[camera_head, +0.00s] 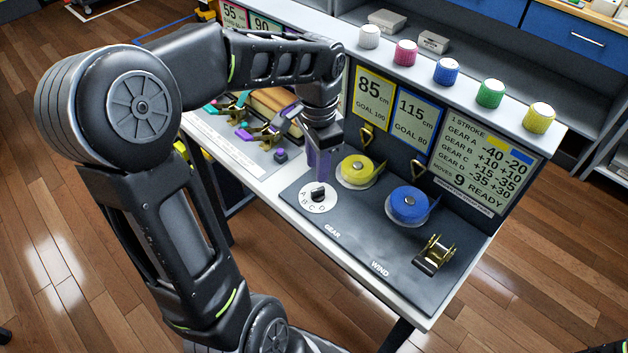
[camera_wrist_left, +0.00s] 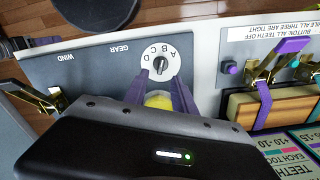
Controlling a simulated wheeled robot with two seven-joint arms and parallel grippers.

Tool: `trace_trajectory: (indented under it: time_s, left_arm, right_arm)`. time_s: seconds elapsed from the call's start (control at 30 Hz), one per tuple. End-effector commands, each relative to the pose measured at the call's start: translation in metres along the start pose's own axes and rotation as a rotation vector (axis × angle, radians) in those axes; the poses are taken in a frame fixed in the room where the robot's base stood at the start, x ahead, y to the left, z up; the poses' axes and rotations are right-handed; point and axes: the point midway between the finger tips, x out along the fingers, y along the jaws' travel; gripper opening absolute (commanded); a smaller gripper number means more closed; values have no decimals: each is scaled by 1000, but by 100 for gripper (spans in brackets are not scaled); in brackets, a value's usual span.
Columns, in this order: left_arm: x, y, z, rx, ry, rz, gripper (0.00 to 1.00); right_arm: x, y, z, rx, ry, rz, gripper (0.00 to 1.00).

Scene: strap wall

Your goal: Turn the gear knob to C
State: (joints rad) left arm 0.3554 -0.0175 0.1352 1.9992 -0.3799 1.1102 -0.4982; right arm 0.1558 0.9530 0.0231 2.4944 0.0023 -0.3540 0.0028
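The gear knob (camera_head: 318,193) is a small black handle on a white round dial lettered A, B, C and D, on the dark panel above the word GEAR. The dial also shows in the left wrist view (camera_wrist_left: 160,62). I cannot tell for sure which letter the knob points at. My left gripper (camera_head: 322,172) is just behind and above the dial, pointing down. In the left wrist view its purple fingers (camera_wrist_left: 159,82) are apart, with nothing held between them, and their tips reach toward the dial's edge. My right gripper is not in view.
A yellow strap roll (camera_head: 357,170) and a blue strap roll (camera_head: 408,203) stand right of the dial. A gold ratchet buckle (camera_head: 436,253) sits near the panel's right end. An upright display board (camera_head: 470,165) rises behind. Another strap station (camera_head: 250,130) lies left.

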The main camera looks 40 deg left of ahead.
Motion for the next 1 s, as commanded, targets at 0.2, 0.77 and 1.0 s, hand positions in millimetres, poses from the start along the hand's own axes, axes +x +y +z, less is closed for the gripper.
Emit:
trace_trajectory:
  time_s: [0.2,0.77,1.0]
  left_arm:
    - [0,0,0,-2,0,0,32]
    - [64,0,1,-3,-4,2,32]
    - [78,0,0,-3,0,0,32]
  right_arm:
    - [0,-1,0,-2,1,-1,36]
    - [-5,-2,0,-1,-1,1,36]
    - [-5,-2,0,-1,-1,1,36]
